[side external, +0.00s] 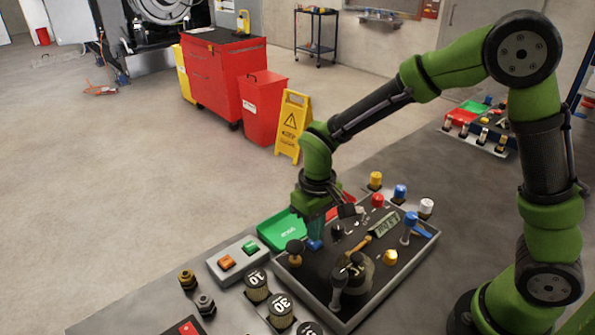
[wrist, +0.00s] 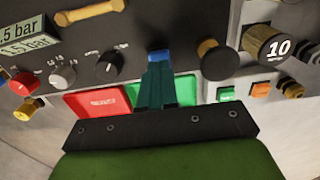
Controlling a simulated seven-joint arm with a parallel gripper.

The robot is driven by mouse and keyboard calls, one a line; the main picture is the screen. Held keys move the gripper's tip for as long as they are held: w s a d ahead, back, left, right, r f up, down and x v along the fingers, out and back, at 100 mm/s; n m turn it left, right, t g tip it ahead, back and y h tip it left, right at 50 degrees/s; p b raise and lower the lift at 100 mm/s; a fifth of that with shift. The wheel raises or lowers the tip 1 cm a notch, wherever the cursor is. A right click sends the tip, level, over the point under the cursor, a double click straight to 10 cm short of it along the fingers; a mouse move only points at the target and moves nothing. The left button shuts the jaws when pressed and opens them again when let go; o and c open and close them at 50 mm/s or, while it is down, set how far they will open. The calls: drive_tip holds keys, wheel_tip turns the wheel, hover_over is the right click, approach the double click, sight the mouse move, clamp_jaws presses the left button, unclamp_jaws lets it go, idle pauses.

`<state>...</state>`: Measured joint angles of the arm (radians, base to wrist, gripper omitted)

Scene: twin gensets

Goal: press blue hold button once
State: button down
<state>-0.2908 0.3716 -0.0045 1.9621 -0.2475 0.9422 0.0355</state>
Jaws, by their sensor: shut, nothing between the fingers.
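A blue button (side external: 314,245) stands on the dark control panel (side external: 295,277), right under my gripper. In the wrist view the blue button (wrist: 159,56) shows just past my fingertips. My gripper (side external: 315,237) points down at it with the fingers shut together and nothing between them; it also shows in the wrist view (wrist: 158,65). The fingertips are at or very near the button's top and partly cover it. I cannot tell whether they touch it or whether it is pressed in. No label on it can be read.
Black knobs (side external: 295,247), a gauge block (side external: 385,225) and a blue-handled valve (side external: 410,225) crowd the panel. A grey box with orange and green buttons (side external: 238,258) and numbered weights (side external: 281,308) sit to the left.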

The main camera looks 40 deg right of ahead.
drive_tip(key=shift+f, duration=0.8)
drive_tip(key=shift+r, duration=0.1)
wheel_tip(320, 180, up, 12)
idle(1.3)
drive_tip(key=shift+w, duration=0.1)
